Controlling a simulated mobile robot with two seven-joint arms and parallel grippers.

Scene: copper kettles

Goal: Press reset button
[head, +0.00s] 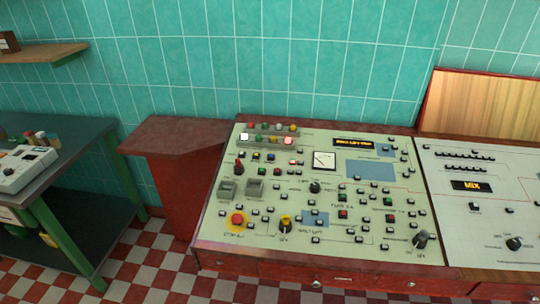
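A pale green control panel (408,187) slopes on a red console in the middle of the head view. It bears many small buttons with labels too small to read, so I cannot tell which one is the reset button. A large red mushroom button (238,219) with a yellow surround is at its lower left. A white button (244,136) and a pinkish-red button (288,140) look lit in the upper row. A yellow knob (285,222) is right of the mushroom button. Neither of my grippers is in view.
A second panel (480,215) with an amber "MIX" display adjoins on the right. A red cabinet (180,137) stands left of the console. A dark table (75,137) with a white device (24,168) is at far left. Checkered floor (150,275) shows in front.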

